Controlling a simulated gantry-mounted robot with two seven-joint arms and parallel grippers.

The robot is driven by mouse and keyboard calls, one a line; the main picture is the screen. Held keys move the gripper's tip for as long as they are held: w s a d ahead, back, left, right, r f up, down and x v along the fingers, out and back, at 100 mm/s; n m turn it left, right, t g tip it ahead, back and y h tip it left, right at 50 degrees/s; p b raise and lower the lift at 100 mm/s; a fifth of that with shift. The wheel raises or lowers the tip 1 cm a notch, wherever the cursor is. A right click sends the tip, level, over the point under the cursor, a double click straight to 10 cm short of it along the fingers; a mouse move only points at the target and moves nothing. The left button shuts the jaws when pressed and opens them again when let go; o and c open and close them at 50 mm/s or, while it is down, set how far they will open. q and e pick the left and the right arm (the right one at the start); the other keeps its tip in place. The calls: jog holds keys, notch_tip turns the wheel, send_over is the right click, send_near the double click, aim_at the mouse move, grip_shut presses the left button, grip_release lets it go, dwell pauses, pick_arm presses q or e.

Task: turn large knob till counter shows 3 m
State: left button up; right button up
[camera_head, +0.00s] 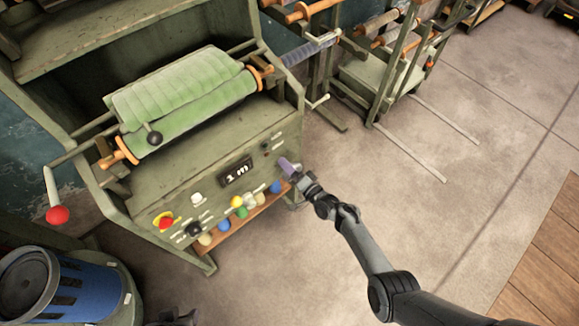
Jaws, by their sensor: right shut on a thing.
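The counter (235,173) on the green machine's front panel (216,192) reads "1 m". My right gripper (292,169) is at the right end of this panel. It is shut on a lavender piece (286,164), which looks like a knob; the gripper partly hides it, so I cannot tell its full shape. A black knob (194,230) sits low on the left of the panel, apart from my gripper. My left gripper cannot be made out.
A green padded roll (180,90) lies on top of the machine. A red-ended crank (57,214) sticks out at left. A blue bin (80,290) stands at lower left.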

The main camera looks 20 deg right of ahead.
jog(key=shift+m, duration=0.8)
jog(key=o, duration=0.8)
